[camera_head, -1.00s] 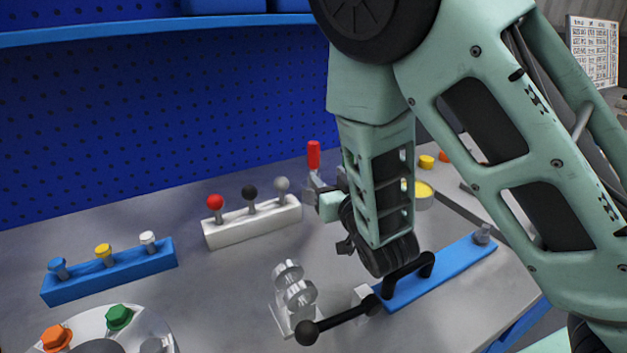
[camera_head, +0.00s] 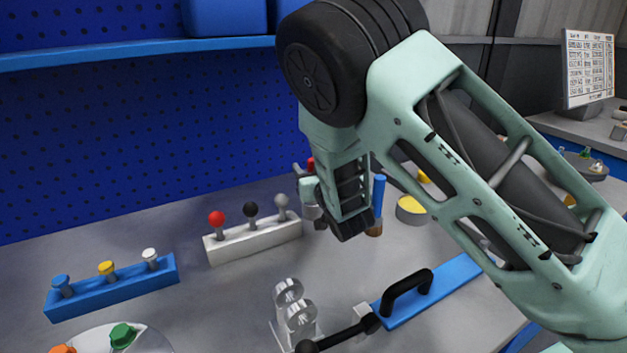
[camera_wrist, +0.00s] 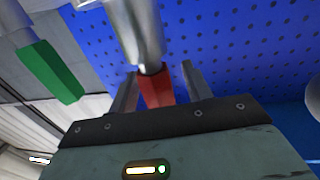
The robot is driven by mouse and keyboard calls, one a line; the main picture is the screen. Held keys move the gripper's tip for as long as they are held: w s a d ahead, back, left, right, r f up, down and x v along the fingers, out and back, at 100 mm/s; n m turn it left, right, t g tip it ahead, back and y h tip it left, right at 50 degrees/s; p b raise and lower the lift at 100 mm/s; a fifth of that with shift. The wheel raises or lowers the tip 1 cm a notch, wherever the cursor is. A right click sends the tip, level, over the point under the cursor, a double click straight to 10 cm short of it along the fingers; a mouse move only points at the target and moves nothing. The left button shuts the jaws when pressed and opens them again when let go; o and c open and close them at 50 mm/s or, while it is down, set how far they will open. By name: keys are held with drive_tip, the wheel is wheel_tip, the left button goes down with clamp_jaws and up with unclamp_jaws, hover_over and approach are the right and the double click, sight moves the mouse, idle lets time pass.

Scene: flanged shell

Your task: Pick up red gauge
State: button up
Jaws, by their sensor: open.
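The red gauge has a red handle (camera_head: 311,163), which shows just behind my gripper in the head view. A grey metal end below it is partly hidden by my gripper. In the wrist view the red handle (camera_wrist: 157,90) lies between my two spread fingers, with a shiny metal shaft running from it to the top edge. My gripper (camera_wrist: 158,83) is open around the handle; contact on either side is not clear. In the head view my gripper (camera_head: 304,186) is seen from the side, at the handle's height.
A blue-handled gauge (camera_head: 378,195) stands close to the right of my gripper. A green-handled one (camera_wrist: 50,72) shows in the wrist view. A yellow-topped cylinder (camera_head: 410,210), a white block with knobs (camera_head: 253,240) and a blue bar with a black handle (camera_head: 430,290) stand around.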

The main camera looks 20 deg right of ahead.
clamp_jaws()
